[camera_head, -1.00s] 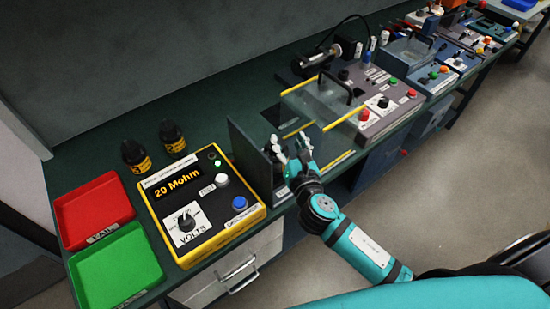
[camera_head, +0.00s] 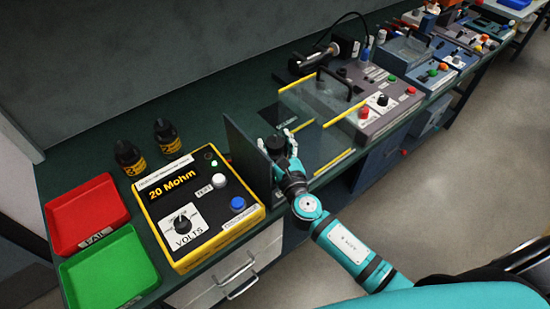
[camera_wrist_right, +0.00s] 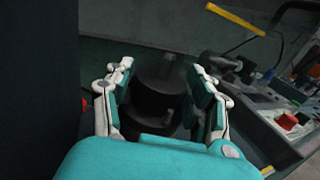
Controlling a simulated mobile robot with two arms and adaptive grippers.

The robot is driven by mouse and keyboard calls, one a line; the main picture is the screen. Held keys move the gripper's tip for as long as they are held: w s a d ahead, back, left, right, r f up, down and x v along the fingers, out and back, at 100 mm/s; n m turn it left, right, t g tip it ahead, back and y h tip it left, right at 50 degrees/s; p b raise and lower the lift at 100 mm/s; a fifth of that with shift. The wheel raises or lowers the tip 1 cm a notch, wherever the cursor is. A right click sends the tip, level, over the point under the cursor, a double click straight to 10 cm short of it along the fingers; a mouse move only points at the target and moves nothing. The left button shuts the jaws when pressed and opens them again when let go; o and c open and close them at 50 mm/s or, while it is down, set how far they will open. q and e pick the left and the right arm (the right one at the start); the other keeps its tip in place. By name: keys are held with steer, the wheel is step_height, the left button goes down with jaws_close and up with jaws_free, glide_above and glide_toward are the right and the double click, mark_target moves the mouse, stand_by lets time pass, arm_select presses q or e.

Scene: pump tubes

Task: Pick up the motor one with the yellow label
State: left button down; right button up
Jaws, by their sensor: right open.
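Two black motors with yellow labels, one (camera_head: 128,158) on the left and one (camera_head: 167,137) to its right, stand on the dark green bench behind the yellow tester. A third black cylindrical thing, likely a motor (camera_head: 275,145), stands just right of the upright dark panel; I see no yellow label on it. My right gripper (camera_head: 279,150) is at this third one, fingers open on either side of it. In the right wrist view, the black cylinder (camera_wrist_right: 158,97) sits between the spread fingers (camera_wrist_right: 160,72), with gaps at both sides. My left gripper is not in view.
The upright dark panel (camera_head: 247,158) stands close left of the right gripper. A clear guard with yellow edges (camera_head: 325,105) is to the right. The yellow tester (camera_head: 200,205), red tray (camera_head: 85,213) and green tray (camera_head: 108,272) are on the left.

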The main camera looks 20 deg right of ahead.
mark_target(272, 137)
steer(key=w, duration=0.4)
steer(key=c, duration=0.3)
jaws_close()
stand_by(0.4)
steer(key=shift+r, duration=0.3)
